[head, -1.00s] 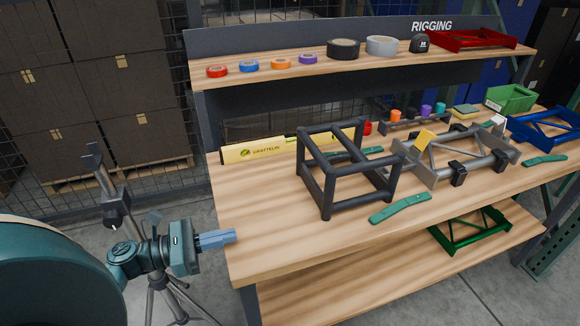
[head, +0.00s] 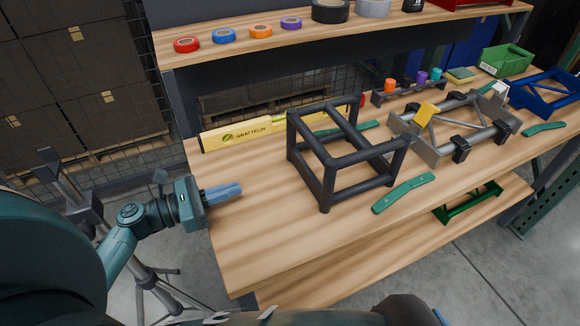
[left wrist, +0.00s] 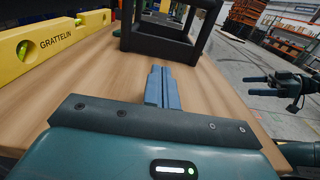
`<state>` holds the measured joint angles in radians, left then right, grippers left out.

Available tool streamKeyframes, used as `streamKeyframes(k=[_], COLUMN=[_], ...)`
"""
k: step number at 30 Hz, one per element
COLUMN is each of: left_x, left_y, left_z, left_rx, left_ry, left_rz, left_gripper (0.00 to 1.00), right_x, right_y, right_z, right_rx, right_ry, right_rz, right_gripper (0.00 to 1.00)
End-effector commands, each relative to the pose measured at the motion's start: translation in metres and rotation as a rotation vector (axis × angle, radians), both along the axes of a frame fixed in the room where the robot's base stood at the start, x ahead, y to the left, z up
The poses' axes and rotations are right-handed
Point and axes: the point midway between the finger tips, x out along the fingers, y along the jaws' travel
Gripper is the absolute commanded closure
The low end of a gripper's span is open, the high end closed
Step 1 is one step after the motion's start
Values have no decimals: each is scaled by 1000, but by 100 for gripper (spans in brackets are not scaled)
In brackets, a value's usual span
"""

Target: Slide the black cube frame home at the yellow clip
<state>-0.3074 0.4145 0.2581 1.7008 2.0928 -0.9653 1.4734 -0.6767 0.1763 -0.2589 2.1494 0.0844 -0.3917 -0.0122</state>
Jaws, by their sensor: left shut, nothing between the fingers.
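The black cube frame (head: 362,157) stands upright on the wooden bench, left of a grey tubular frame (head: 430,153). The yellow clip (head: 424,114) sits on the upper left of that grey frame. A gap shows between cube and clip. My left gripper (head: 226,191) is shut and empty at the bench's left edge, left of the cube and apart from it. In the left wrist view its closed blue fingers (left wrist: 161,80) point toward the cube's lower bars (left wrist: 158,42). The cube's top is cut off there.
A yellow level (head: 255,131) lies behind the cube. Green straps (head: 403,193) lie in front of and behind it. A small rack with coloured items (head: 405,93), a green bin (head: 505,60) and a blue frame (head: 545,94) stand farther right. The bench's left front is clear.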

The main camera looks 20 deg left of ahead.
Motion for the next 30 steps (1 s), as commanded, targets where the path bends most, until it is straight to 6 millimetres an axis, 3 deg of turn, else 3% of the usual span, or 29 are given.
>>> streamKeyframes(k=[18, 30], left_x=[91, 105], left_y=[-90, -104], left_z=[2, 0], left_rx=[-1, 0], left_ry=[-1, 0], left_rz=[0, 0], left_gripper=[100, 100], right_x=[-2, -2], right_y=[0, 0], right_z=[7, 8], right_rx=[-28, -29], right_ry=[4, 2], right_rz=[11, 13], right_gripper=[0, 0])
